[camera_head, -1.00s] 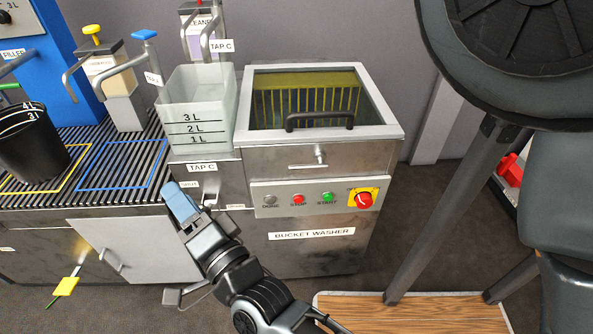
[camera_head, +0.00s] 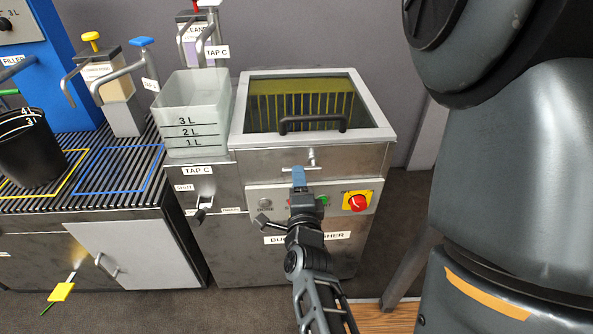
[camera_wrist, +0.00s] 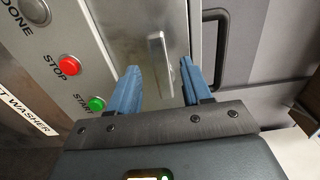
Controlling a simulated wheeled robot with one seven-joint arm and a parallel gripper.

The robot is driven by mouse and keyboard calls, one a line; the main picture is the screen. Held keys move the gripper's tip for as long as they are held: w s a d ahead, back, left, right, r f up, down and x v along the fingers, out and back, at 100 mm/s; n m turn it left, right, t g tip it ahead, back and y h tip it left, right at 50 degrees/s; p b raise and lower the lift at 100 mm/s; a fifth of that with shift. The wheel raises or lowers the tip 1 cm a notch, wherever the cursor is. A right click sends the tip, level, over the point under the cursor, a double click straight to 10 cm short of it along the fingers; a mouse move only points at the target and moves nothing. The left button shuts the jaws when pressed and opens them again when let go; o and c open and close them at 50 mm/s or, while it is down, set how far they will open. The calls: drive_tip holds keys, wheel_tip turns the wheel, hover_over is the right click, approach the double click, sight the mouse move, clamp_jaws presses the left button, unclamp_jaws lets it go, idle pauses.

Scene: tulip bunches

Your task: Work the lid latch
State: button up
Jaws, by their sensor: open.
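The lid latch (camera_head: 312,157) is a small silver handle on the upper front panel of the bucket washer, just below the lid. In the wrist view the latch (camera_wrist: 157,60) is a pale bar. The washer's lid (camera_head: 358,97) has a grey frame, a clear pane and a black handle (camera_head: 313,123); it lies shut. My gripper (camera_head: 299,172) has blue fingers and is in front of the panel, just below the latch. In the wrist view my gripper (camera_wrist: 159,68) is open, with the latch between its fingers in the picture. I cannot tell whether they touch it.
The red STOP button (camera_wrist: 70,65) and green START button (camera_wrist: 96,104) are close beside my fingers. A red knob (camera_head: 357,203) is right of them. A clear measuring tank (camera_head: 193,110) stands left of the washer. A black bucket (camera_head: 30,150) stands on the slatted counter.

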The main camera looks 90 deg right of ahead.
drive_tip(key=shift+w+d, duration=0.2)
drive_tip(key=shift+d, duration=2.05)
clamp_jaws()
